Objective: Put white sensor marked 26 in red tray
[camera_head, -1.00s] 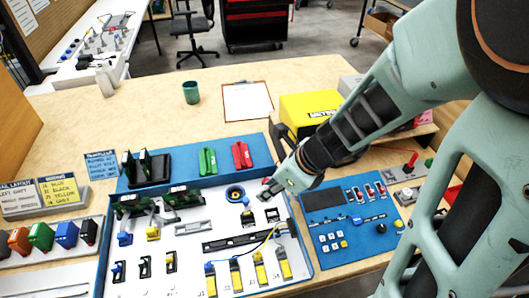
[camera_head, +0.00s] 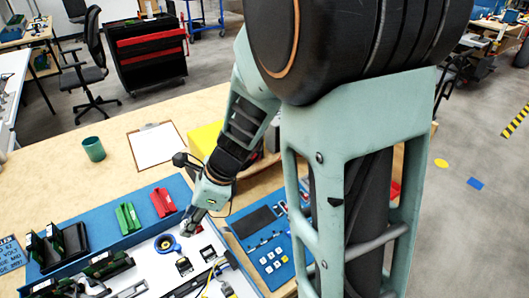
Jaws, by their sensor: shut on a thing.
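My gripper (camera_head: 190,227) is low over the upper right part of the white panel, beside a blue ring part (camera_head: 166,243). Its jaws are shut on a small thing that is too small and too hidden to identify. I cannot read any marking 26 or make out the white sensor. A small red patch (camera_head: 395,189) shows behind my arm at the right. It may be part of the red tray, but most of it is hidden.
Green (camera_head: 128,218) and red (camera_head: 162,202) blocks stand on the blue board. A blue control panel (camera_head: 262,225) lies right of the gripper. A yellow case (camera_head: 205,138), clipboard (camera_head: 156,146) and green cup (camera_head: 93,149) are behind. My arm covers the table's right side.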

